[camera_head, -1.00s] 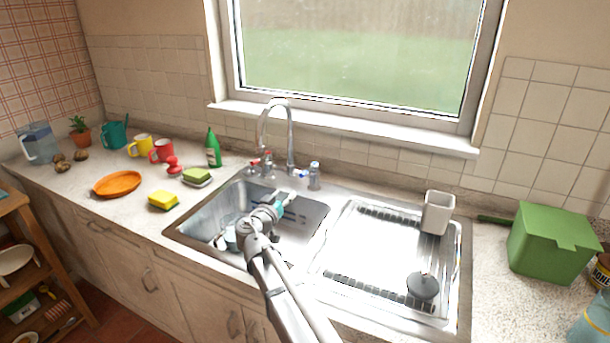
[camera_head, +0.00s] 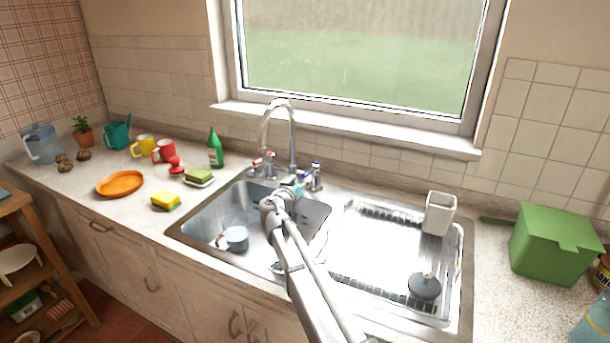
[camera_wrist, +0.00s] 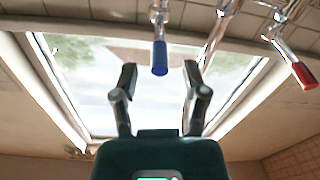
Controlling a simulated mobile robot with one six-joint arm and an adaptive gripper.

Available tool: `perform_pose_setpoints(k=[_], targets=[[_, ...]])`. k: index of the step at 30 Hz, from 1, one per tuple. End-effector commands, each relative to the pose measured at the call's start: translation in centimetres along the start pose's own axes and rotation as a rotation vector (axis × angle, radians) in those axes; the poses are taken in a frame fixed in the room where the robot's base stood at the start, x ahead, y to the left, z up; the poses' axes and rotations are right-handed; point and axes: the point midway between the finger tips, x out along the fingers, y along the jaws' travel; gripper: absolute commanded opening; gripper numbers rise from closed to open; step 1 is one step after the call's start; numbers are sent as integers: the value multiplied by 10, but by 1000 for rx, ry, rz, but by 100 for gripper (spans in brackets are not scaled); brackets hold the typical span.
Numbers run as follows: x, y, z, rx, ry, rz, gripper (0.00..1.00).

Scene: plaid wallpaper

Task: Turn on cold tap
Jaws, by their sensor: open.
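The chrome tap (camera_head: 292,135) stands behind the sink with a tall curved spout. Its cold lever has a blue end (camera_wrist: 160,57), which shows in the wrist view between the tips of my open gripper (camera_wrist: 160,80). One finger is on each side with a visible gap; I cannot tell the depth between them exactly. The hot lever's red end (camera_wrist: 304,75) is to the right in the wrist view, apart from the fingers. In the head view my gripper (camera_head: 298,186) is at the tap's right side, and my arm hides part of the blue lever.
The sink basin (camera_head: 205,228) holds a blue-grey cup (camera_head: 236,238). A green bottle (camera_head: 215,150) and sponge (camera_head: 166,201) are left; the drainer (camera_head: 375,245) is right.

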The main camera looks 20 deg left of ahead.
Motion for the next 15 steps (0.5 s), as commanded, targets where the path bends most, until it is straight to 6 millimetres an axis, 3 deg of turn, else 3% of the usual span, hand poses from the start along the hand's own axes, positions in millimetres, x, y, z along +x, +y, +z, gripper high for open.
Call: perform_pose_setpoints(k=[6, 15], targets=[[27, -1, 0, 0, 0, 0, 58], [38, 1, 0, 0, 0, 1, 58]])
